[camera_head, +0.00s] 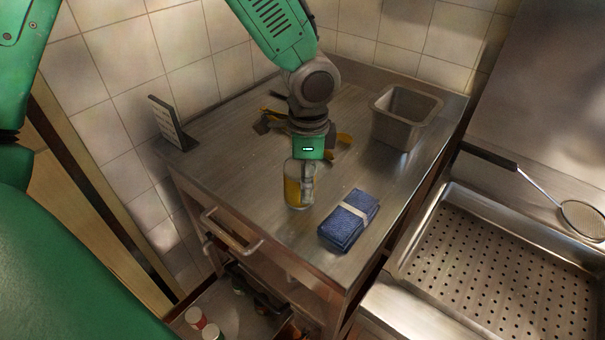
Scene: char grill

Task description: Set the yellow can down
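The yellow can (291,192) is upright, at or just above the steel cart top, near its front edge. Its upper part and right side are partly covered by my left gripper (305,182), which comes down over it from above. The gripper appears shut on the can, with a grey finger along the can's right side; the other finger is hard to make out. I cannot tell whether the can's base touches the steel top (230,155). My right gripper is not in view.
A folded blue cloth with a pale band (349,220) lies close right of the can. A steel container (404,117) stands behind right. Yellow-and-dark utensils (343,139) lie behind the gripper. A small stand (170,124) is back left. A perforated basin (500,270) is right.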

